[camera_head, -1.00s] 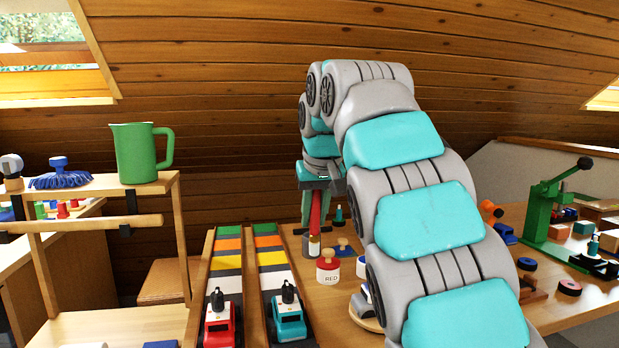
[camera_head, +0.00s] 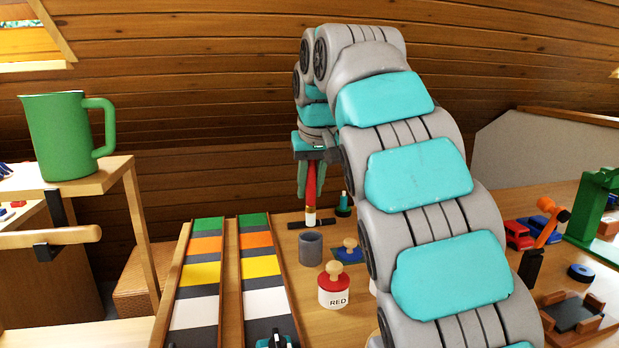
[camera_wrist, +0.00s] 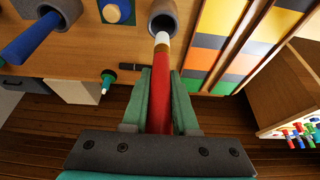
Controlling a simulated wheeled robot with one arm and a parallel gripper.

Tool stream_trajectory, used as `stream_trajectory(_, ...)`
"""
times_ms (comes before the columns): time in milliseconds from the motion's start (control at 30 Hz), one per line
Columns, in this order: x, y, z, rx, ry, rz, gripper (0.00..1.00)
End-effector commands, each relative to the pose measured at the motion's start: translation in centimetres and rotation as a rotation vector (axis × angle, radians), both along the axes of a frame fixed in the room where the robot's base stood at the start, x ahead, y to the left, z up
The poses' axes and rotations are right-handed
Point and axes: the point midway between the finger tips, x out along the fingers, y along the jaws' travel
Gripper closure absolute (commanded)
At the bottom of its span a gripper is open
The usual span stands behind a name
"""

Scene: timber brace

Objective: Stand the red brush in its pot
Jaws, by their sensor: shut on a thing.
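My gripper (camera_head: 308,180) is shut on the red handle of the brush (camera_head: 311,190), which hangs upright with its white tip down. The grey pot (camera_head: 310,250) stands on the table, lower in the picture than the tip and apart from it in the head view. In the wrist view, my gripper (camera_wrist: 160,80) grips the red brush (camera_wrist: 160,100), and the white tip overlaps the near rim of the dark, open pot (camera_wrist: 165,12). I cannot tell the tip's height above the rim.
A red jar labelled RED (camera_head: 334,290) stands near the pot, with a blue knobbed block (camera_head: 348,252) behind it. A small teal bottle (camera_head: 343,205) stands at the back. Two striped tracks (camera_head: 259,268) run on the left. A green jug (camera_head: 62,135) stands on a wooden shelf.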

Motion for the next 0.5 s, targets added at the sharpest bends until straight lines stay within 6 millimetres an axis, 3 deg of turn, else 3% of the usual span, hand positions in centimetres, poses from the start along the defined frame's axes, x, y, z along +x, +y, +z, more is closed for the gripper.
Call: stream_trajectory(500,0.0,0.0,-4.0,0.0,-0.002,0.0,1.0)
